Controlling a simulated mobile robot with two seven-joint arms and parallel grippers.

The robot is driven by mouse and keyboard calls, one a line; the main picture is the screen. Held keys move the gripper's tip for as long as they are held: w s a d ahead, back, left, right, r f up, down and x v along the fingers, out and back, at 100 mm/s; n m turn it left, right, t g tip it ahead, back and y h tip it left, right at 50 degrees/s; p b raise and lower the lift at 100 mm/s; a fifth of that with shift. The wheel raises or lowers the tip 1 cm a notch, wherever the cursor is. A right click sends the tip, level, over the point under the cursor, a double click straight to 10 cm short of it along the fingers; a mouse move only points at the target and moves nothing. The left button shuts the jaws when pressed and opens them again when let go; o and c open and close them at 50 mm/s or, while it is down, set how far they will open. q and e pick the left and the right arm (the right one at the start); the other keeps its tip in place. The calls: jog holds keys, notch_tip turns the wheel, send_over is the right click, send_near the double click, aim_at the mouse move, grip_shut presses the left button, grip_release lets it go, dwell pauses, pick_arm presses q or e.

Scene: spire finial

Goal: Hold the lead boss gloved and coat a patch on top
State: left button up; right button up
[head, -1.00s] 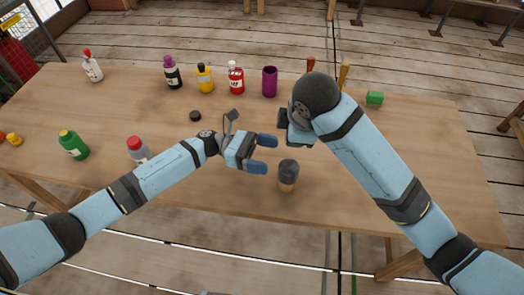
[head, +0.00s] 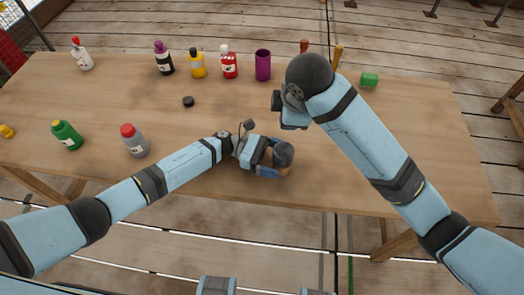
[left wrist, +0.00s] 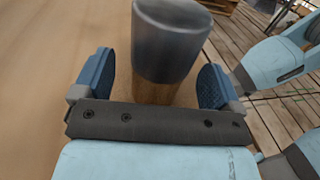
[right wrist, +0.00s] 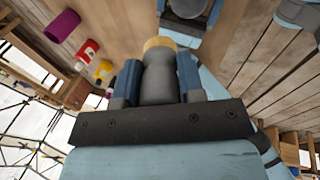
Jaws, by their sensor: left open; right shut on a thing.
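The lead boss (head: 284,153), a dark grey rounded cylinder on a wooden base, stands upright near the table's front edge. My left gripper (head: 274,160) is open, with its blue fingers on either side of it. In the left wrist view the boss (left wrist: 170,40) is between the fingers, with gaps visible beside its lower part. My right gripper (right wrist: 159,75) is shut on a grey tapered tool (right wrist: 158,80) with a tan tip, pointing towards the boss. In the head view my right gripper (head: 288,115) is partly behind my arm, and the tool is hidden.
On the table (head: 90,105), several bottles and a purple cup (head: 262,65) stand along the back. A green bottle (head: 66,135) and a red-capped grey bottle (head: 134,140) stand front left. A black disc (head: 188,101) lies mid-table.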

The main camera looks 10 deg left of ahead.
pick_arm(q)
jog(key=shift+s+d, duration=0.2)
jog(key=shift+d, duration=0.8)
jog(key=c, duration=1.1)
jog(key=o, duration=1.1)
jog(key=a, duration=0.4)
jog(key=w+a, duration=0.1)
jog(key=a, duration=0.3)
jog(key=w+a, duration=0.1)
jog(key=a, duration=0.3)
jog(key=shift+w, duration=0.2)
jog(key=shift+d, duration=0.1)
